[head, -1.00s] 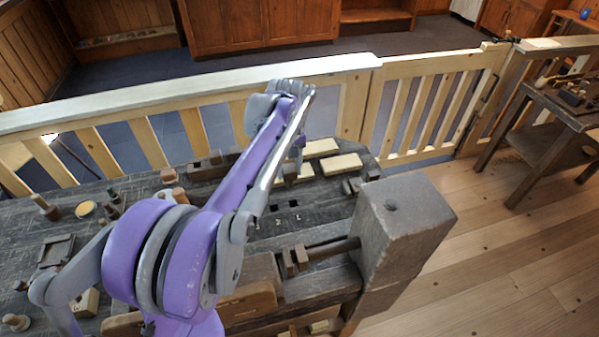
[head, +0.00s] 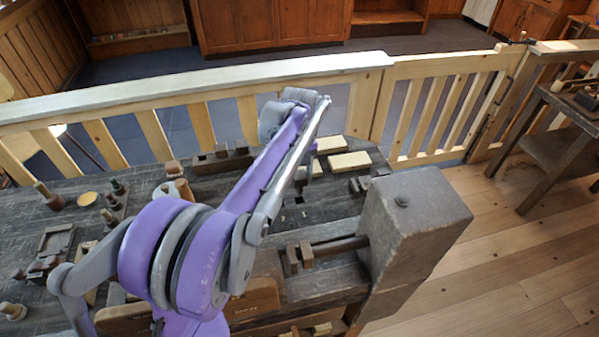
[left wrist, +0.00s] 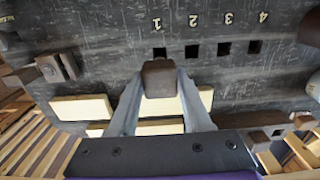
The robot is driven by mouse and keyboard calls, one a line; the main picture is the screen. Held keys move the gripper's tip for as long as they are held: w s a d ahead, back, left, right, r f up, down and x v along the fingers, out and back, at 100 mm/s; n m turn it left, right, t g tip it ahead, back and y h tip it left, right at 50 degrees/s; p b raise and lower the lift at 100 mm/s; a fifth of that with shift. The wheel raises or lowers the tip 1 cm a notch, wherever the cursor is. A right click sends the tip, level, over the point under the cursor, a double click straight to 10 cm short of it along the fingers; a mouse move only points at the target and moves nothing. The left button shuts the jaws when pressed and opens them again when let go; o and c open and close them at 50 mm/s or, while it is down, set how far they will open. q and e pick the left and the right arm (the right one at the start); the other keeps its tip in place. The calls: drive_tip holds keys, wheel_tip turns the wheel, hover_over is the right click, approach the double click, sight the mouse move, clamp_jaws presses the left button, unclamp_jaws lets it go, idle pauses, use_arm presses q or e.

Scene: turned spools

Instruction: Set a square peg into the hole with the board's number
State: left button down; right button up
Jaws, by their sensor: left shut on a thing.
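My left gripper (left wrist: 159,90) is shut on a dark brown square peg (left wrist: 159,76), with one finger on each side of it. In the left wrist view the peg's end is just below hole 1 (left wrist: 160,53) in the picture. Hole 2 (left wrist: 192,50), hole 3 (left wrist: 223,48) and hole 4 (left wrist: 254,46) run in a row to its right, all square and dark, their numerals upside down. I cannot tell the peg's height above the dark bench top (left wrist: 105,50). My right gripper is not in view.
Several pale blocks (head: 348,160) lie on the bench near the gripper; one also shows in the left wrist view (left wrist: 80,107). A large vise block (head: 415,220) stands at the bench's right end. Turned pieces (head: 48,196) stand at the left. A wooden railing (head: 200,85) runs behind.

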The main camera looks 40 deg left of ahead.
sight(299, 193)
use_arm(q)
drive_tip(key=shift+f+b, duration=1.75)
drive_tip(key=shift+f, duration=0.8)
drive_tip(key=shift+f+b, duration=0.6)
drive_tip(key=shift+f, duration=0.5)
drive_tip(key=shift+f, duration=0.2)
unclamp_jaws()
drive_tip(key=shift+r+p, duration=2.8)
drive_tip(key=shift+r, duration=1.2)
